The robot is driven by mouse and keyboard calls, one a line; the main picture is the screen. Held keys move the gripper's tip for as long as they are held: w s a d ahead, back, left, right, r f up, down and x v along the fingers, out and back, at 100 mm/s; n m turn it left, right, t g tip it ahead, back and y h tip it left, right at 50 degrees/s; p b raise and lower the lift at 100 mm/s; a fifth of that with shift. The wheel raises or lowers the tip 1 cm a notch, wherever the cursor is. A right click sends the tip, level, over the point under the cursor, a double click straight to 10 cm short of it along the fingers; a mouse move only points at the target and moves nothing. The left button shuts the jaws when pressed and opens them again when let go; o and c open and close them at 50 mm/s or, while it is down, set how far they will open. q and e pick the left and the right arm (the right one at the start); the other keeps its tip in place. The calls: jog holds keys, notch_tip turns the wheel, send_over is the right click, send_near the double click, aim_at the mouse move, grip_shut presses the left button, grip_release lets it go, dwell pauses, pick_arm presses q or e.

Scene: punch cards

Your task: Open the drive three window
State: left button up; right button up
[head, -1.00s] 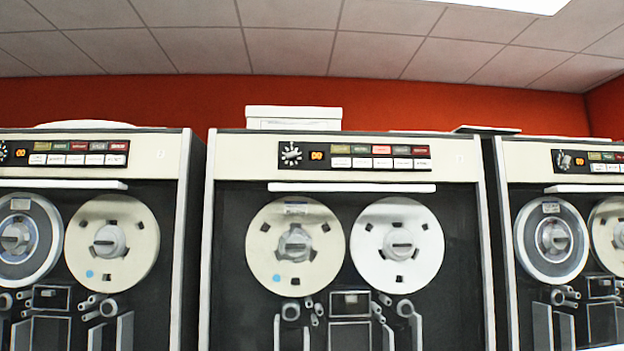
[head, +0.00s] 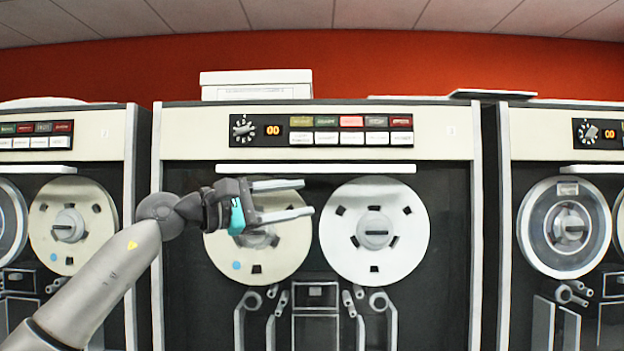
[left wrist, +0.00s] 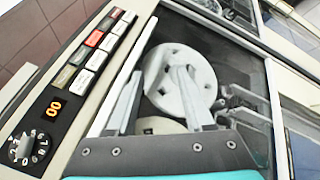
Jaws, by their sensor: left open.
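The middle tape drive (head: 465,145) faces me; its small number label is too small to read. Its window (head: 440,200) is dark glass below a white horizontal bar (head: 316,169) and appears closed. Behind it are a cream left reel (head: 258,268) and a white right reel (head: 375,265). My left gripper (head: 307,198) is open and empty, fingers pointing right, just below the bar and in front of the left reel. In the left wrist view the bar (left wrist: 140,58) runs beside the open fingers (left wrist: 158,80); contact cannot be told. My right gripper is not in view.
A control panel (head: 322,131) with a dial, an orange display and button rows sits above the bar. Other drives stand close at left (head: 90,130) and right (head: 545,145). A white box (head: 256,86) lies on top of the middle drive.

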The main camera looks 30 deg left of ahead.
pick_arm(q)
jog(key=s+a+r+m+y, duration=0.3)
jog(key=s+a+r+y, duration=0.1)
jog(key=s+a+r, duration=0.15)
jog(key=p, duration=0.7)
send_near(316, 168)
jog(key=x, duration=0.8)
jog(key=shift+w+d, duration=0.2)
jog(key=shift+w, duration=0.3)
grip_shut()
